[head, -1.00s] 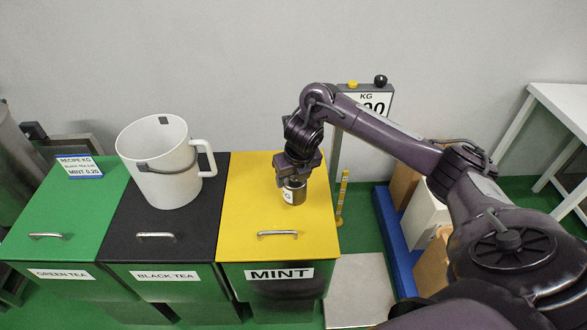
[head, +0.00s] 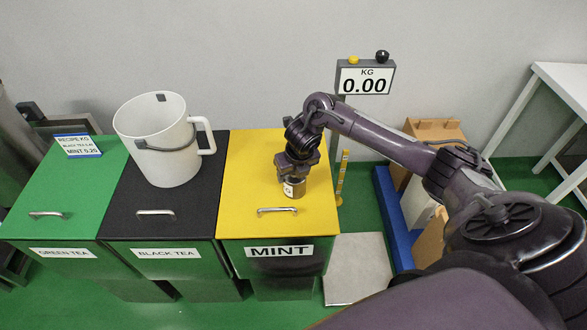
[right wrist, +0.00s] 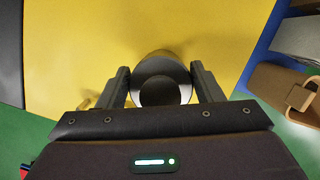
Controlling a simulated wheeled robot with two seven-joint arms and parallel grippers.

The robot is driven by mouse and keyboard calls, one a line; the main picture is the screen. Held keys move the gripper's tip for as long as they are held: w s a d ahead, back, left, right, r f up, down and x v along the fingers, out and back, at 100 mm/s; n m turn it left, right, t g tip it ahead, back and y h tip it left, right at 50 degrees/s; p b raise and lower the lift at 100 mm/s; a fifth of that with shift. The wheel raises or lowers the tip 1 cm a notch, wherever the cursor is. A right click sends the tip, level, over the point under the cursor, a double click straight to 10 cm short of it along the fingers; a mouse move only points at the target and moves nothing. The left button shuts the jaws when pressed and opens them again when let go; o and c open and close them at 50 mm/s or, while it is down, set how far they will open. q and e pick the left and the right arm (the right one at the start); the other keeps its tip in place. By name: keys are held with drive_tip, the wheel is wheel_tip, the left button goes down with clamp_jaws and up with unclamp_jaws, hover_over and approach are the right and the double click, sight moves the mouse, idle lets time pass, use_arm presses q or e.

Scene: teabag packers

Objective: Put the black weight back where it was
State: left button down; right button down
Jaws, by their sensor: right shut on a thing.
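The weight (head: 294,188) is a short dark metal cylinder with a white label on its side. It is at the yellow mint bin lid (head: 245,170), behind and right of the lid's handle. My right gripper (head: 296,176) points down and is shut on it from above. In the right wrist view my right gripper's fingers (right wrist: 161,92) stand on both sides of the weight's round dark top (right wrist: 160,78). I cannot tell whether its base touches the lid. My left gripper is not in view.
A white jug (head: 158,150) stands on the black tea bin lid (head: 195,210); the green tea bin lid (head: 75,190) is beyond it. A scale display (head: 364,82) reads 0.00. A metal plate (head: 352,270) and blue pallet (head: 395,215) are at right.

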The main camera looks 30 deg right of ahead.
sight(299, 182)
drive_tip(key=c, duration=0.8)
unclamp_jaws()
drive_tip(key=o, duration=0.4)
drive_tip(key=shift+s+a+r, duration=0.1)
drive_tip(key=v, duration=0.7)
drive_tip(key=p+v, duration=0.3)
drive_tip(key=v, duration=0.2)
